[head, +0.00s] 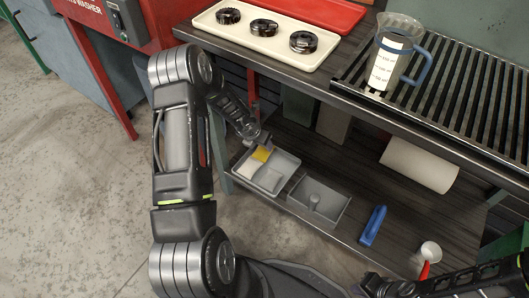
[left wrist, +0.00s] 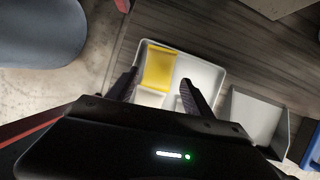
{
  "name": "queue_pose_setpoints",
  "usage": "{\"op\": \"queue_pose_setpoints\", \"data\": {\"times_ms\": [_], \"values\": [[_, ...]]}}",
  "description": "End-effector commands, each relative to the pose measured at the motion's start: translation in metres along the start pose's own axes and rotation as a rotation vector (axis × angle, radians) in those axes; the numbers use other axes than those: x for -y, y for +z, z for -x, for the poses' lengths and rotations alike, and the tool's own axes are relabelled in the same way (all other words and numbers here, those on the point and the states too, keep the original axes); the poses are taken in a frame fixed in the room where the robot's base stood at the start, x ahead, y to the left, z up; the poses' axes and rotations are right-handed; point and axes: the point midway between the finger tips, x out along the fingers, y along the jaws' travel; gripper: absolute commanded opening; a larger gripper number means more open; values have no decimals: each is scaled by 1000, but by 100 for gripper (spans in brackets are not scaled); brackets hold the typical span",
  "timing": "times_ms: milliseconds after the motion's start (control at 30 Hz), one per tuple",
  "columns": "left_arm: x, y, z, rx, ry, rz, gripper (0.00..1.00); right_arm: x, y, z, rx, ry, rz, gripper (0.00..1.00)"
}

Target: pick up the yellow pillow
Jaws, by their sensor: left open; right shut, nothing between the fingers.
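The yellow pillow (head: 261,154) is a small block in a compartment of the pale divided tray (head: 291,166) on the lower shelf. In the left wrist view the pillow (left wrist: 159,68) lies in the tray's upper left compartment. My left gripper (head: 252,138) is over the tray, close to the pillow. In the left wrist view its open fingers (left wrist: 158,78) are on either side of the pillow's lower part, with nothing held; I cannot tell their height above it. My right gripper (head: 376,285) is shut and empty at the lower right, far from the tray.
A grey bin with a post (head: 336,208) stands right of the tray. A blue-handled item (head: 373,226), a white roll (head: 419,165) and a scoop (head: 429,252) are on the lower shelf. The upper counter (head: 312,78) overhangs it, with a jug (head: 394,55) on top.

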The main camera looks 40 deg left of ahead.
Motion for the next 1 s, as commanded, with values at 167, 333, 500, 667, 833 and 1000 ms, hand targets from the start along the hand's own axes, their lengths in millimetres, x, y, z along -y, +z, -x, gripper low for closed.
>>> {"op": "queue_pose_setpoints", "data": {"times_ms": [167,333,500,667,833,1000], "values": [[1,-2,-11,-2,-1,-2,60,-2,0,-5,-1,0,0,0],[1,-2,-27,-2,-1,-4,60,-4,-2,-11,-5,1,-2,0],[1,-1,-26,-2,-1,-4,60,-4,-2,-10,-6,1,-2,0],[1,-1,-29,-2,-1,-4,60,-4,-2,-11,-6,1,-2,0],[1,-3,-50,-2,-3,-4,60,-9,-3,-24,-11,1,-2,0],[0,-3,-74,-3,-1,-4,60,-12,-5,-37,-19,1,-3,0]]}}
